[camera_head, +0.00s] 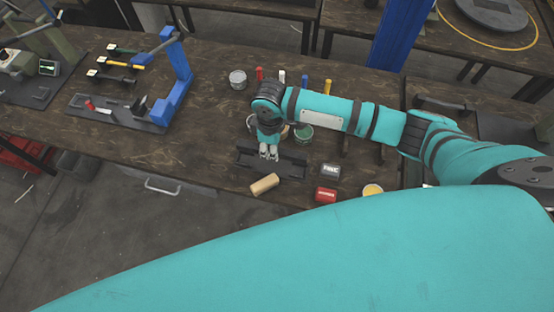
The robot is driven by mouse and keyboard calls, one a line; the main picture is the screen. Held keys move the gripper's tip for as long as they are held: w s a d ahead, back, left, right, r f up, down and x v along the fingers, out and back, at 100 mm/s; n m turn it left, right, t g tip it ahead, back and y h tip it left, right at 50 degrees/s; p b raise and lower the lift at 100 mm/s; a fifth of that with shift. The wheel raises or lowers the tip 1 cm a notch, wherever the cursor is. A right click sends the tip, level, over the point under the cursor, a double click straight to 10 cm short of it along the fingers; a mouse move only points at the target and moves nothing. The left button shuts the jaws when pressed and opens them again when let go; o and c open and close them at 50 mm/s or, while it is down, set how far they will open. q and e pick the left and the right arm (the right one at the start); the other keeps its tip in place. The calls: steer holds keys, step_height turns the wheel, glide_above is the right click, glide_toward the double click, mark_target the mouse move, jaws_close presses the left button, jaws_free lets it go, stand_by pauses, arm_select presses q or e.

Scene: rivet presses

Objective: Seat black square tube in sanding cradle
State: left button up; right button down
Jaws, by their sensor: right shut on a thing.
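The sanding cradle (291,168) is a long dark holder lying on the wooden bench, below the middle of the head view. My right gripper (269,155) reaches down over the cradle's middle, its fingers closed. The black square tube is hard to tell apart from the dark cradle under the fingers, so I cannot tell how it lies there or whether it touches the cradle floor. My left gripper is not in view.
A can (238,79) and several coloured upright items stand behind. A blue press (177,75) stands left. Bench left of the cradle is clear.

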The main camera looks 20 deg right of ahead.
mark_target(272, 165)
steer(key=shift+w+d+r, duration=0.1)
steer(key=shift+d, duration=0.05)
steer(key=shift+w+a, duration=0.4)
steer(key=shift+s+d+p, duration=0.1)
steer(key=shift+d+p, duration=0.05)
steer(key=shift+p, duration=0.3)
step_height(272, 165, down, 2)
steer(key=shift+s+f+b, duration=0.1)
steer(key=shift+f+b, duration=0.15)
steer(key=shift+b, duration=0.4)
step_height(272, 165, down, 3)
steer(key=shift+r+b, duration=0.2)
steer(key=shift+b, duration=0.45)
steer(key=shift+f+b, duration=0.5)
steer(key=shift+f, duration=0.6)
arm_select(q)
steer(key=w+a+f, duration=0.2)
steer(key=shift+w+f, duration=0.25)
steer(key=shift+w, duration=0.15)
arm_select(e)
steer(key=shift+f, duration=0.2)
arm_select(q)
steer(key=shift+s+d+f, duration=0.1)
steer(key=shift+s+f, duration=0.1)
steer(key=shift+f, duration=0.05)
arm_select(e)
steer(key=shift+f, duration=0.65)
